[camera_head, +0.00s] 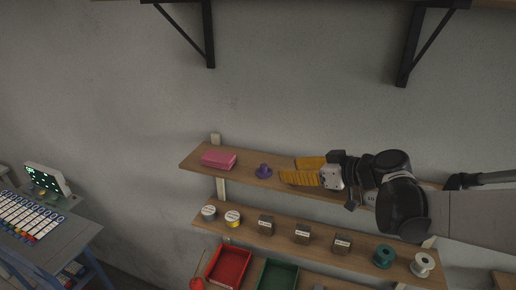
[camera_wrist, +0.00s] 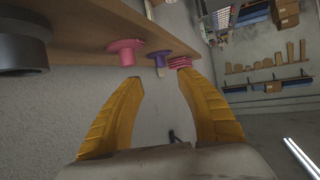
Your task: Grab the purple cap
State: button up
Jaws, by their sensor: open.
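The purple cap (camera_head: 263,170) sits on the upper wooden shelf, between a pink block and my gripper. My gripper (camera_head: 289,169) has yellow fingers that point left along this shelf, a short way right of the cap. In the wrist view my gripper (camera_wrist: 158,77) is open, with nothing between its fingers. A small purple thing, which looks like the cap (camera_wrist: 158,59), shows beyond the gap between the fingertips, against the shelf.
The pink block (camera_head: 219,160) lies left of the cap. In the wrist view a pink flanged piece (camera_wrist: 126,48) and a dark cylinder (camera_wrist: 20,48) are nearer on the shelf. A lower shelf (camera_head: 320,254) holds spools and small boxes. Red (camera_head: 211,282) and green bins stand below.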

aim_at(264, 165)
jog(key=shift+w+a, duration=0.1)
jog(key=shift+w, duration=0.3)
jog(key=p+x, duration=0.1)
jog(key=x, duration=0.4)
jog(key=shift+w+a+f, duration=0.15)
jog(key=shift+w+a, duration=0.2)
jog(key=shift+a, duration=0.2)
jog(key=p+x, duration=0.1)
jog(key=x, duration=0.3)
jog(key=shift+a+f+p, duration=0.1)
jog(key=shift+f+p, duration=0.1)
jog(key=shift+p, duration=0.15)
jog(key=shift+s+r, duration=0.1)
jog(key=shift+c, duration=1.2)
jog(key=c, duration=0.7)
